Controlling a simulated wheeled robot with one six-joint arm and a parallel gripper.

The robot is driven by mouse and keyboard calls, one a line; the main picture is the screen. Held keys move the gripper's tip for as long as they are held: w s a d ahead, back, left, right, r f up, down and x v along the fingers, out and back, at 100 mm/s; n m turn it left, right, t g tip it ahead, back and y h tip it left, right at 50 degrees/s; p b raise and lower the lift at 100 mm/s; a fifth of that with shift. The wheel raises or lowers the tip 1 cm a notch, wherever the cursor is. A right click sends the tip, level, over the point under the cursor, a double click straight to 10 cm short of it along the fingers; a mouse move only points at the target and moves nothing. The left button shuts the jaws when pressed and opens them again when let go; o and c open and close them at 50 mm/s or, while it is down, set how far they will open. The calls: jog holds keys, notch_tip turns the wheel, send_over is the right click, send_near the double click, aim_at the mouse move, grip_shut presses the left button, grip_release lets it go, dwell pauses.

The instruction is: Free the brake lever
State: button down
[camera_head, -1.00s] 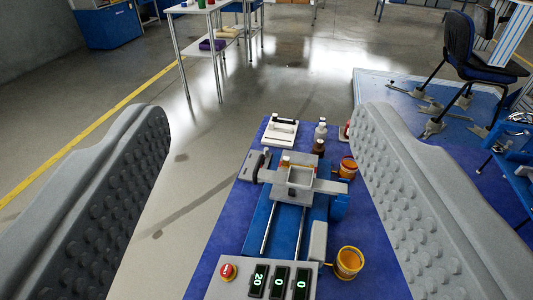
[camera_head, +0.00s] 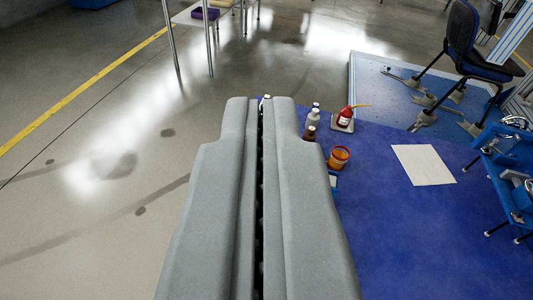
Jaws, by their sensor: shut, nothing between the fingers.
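My gripper (camera_head: 260,105) is shut, its two grey fingers together with only a thin dark gap between them. It is over the left edge of the blue-covered table (camera_head: 385,235). The fingers hide nearly all of the device with the rails and number displays, including any brake lever on it. A small bit of blue shows just right of the fingers, below an orange-yellow pot (camera_head: 339,158). I cannot make out the brake lever.
Bottles (camera_head: 312,120) and a red bottle (camera_head: 346,115) stand beyond the pot. A white sheet (camera_head: 423,165) lies on the table. A blue rack (camera_head: 510,165) is at right. Open floor lies left.

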jog(key=w+d+f+n+g, duration=0.1)
jog(key=w+f+n+g, duration=0.3)
jog(key=w, duration=0.7)
jog(key=w+d+f+n+g, duration=0.1)
jog(key=w+f, duration=0.4)
jog(key=w, duration=0.6)
jog(key=w+f+n+g, duration=0.25)
jog(key=w+f, duration=0.25)
jog(key=w, duration=0.7)
jog(key=w+d+f+n+g+y, duration=0.1)
jog(key=w+f+n+g, duration=0.1)
jog(key=w+f, duration=0.5)
jog(key=w+d+f+n+g+y, duration=0.1)
jog(key=w+f, duration=0.6)
jog(key=f, duration=0.9)
jog(key=w+d+f+n+g+y, duration=0.1)
jog(key=w+f+n+g, duration=0.2)
jog(key=f, duration=0.8)
jog(key=shift+w+f+n+g, duration=0.4)
jog(key=shift+w+g, duration=0.65)
jog(key=shift+w, duration=1)
jog(key=shift+f, duration=0.1)
jog(key=x, duration=0.9)
jog(key=shift+a+f, duration=0.25)
jog(key=shift+f, duration=0.05)
